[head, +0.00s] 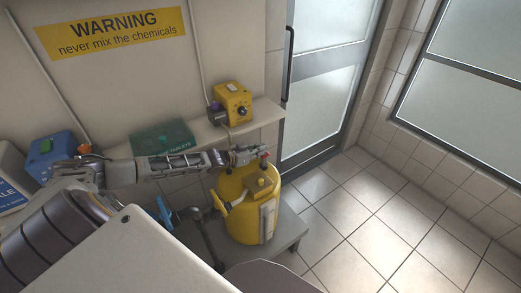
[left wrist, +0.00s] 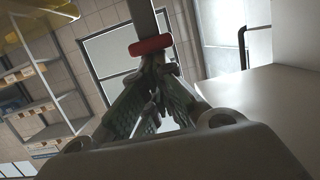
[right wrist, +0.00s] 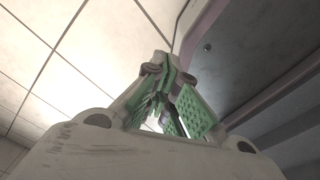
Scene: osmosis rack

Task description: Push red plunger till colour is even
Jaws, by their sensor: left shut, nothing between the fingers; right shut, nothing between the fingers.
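The red plunger (head: 265,155) shows as a small red spot above the yellow tank (head: 238,187), just past my left fingertips. In the left wrist view the red plunger (left wrist: 151,45) is a rounded red bar with a grey rod behind it. My left gripper (head: 256,151) is shut and empty over the top of the tank. Its fingertips (left wrist: 157,63) are close to the red bar; I cannot tell whether they touch. The tank has a pale vertical strip (head: 268,220) on its side. My right gripper (right wrist: 157,65) is shut and empty, away from the tank.
The tank stands on a low grey platform (head: 289,228). A yellow box with a knob (head: 232,103) sits on the shelf behind, beside a green box (head: 163,138). A blue box (head: 50,155) is at the left. Tiled floor (head: 375,215) is clear at the right.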

